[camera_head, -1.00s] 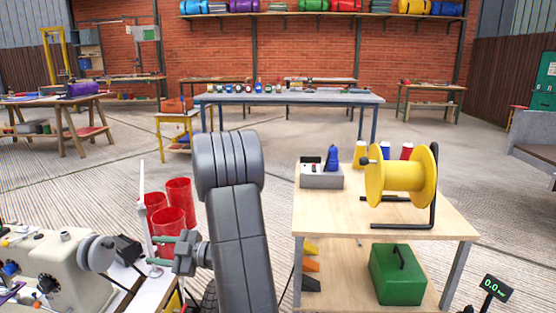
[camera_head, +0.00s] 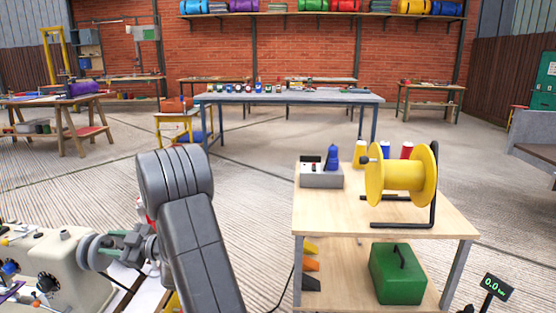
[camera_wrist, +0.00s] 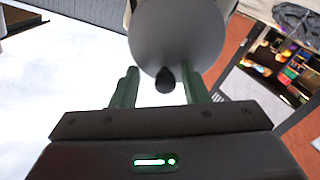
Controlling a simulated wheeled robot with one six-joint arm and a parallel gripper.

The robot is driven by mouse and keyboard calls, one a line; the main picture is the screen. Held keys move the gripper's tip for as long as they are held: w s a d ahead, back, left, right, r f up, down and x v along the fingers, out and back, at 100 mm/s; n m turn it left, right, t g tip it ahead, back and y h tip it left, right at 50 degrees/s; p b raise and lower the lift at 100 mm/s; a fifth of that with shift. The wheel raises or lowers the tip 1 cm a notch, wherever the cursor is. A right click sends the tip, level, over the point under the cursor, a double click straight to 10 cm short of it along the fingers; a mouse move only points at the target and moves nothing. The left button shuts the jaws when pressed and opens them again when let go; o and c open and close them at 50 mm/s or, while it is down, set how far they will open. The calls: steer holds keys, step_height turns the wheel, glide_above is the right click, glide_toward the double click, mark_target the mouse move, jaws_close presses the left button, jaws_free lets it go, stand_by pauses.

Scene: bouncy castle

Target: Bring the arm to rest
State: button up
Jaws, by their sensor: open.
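My gripper (camera_head: 112,246) is at the lower left of the head view, at the end of my grey arm (camera_head: 195,235). It points left, beside the handwheel (camera_head: 90,253) of a cream sewing machine (camera_head: 60,262). In the wrist view my gripper (camera_wrist: 160,80) shows two green fingers set apart, with nothing clearly held. A large round grey disc (camera_wrist: 178,40) with a dark knob, apparently the handwheel, fills the view just beyond and between the fingers. I cannot tell whether they touch.
A wooden trolley (camera_head: 430,222) with a yellow reel (camera_head: 400,180) and a green box (camera_head: 398,272) stands right of my arm. Red containers (camera_head: 140,213) are mostly hidden behind the arm. Open floor (camera_head: 260,190) lies between arm and trolley, toward a long blue-legged table (camera_head: 290,97).

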steer(key=m+p, duration=0.1)
steer(key=w+m+p, duration=0.1)
steer(key=m+p, duration=0.1)
steer(key=shift+f, duration=0.15)
steer(key=shift+d, duration=0.15)
stand_by(0.4)
